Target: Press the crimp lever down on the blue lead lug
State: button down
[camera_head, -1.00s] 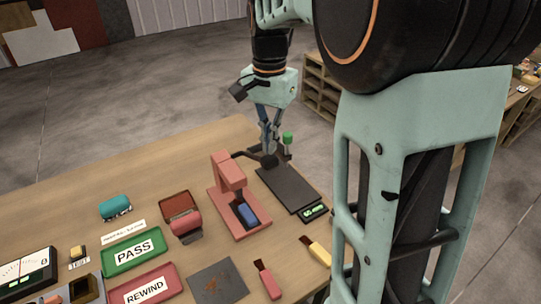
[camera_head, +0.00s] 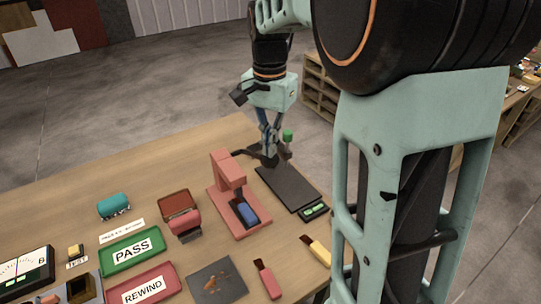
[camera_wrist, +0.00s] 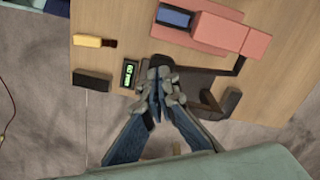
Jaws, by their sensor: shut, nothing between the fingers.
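The pink crimp press (camera_head: 222,175) stands on the bench, with the blue lead lug (camera_head: 247,212) lying in its slot. The press and the blue lug (camera_wrist: 174,18) also show at the top of the wrist view. The dark crimp lever (camera_head: 247,152) reaches from the back of the press toward my gripper. It also shows in the wrist view (camera_wrist: 238,68), running beside my fingers. My gripper (camera_head: 271,156) is shut and empty, pointing down at the lever's far end. The fingertips (camera_wrist: 158,84) partly hide that end, so I cannot tell whether they touch it.
A dark plate (camera_head: 284,187) with a green display lies right of the press, near a green knob (camera_head: 288,135). Red and yellow pieces lie in front. Green PASS (camera_head: 135,252) and red REWIND trays stand at left.

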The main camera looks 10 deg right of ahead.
aim_at(270, 168)
jog(key=shift+f+b, duration=2.15)
jog(key=shift+f, duration=1.35)
notch_tip(270, 168, up, 12)
jog(key=p, duration=0.9)
jog(key=shift+f+p, duration=0.25)
jog(key=shift+p, duration=0.05)
jog(key=shift+f, duration=0.1)
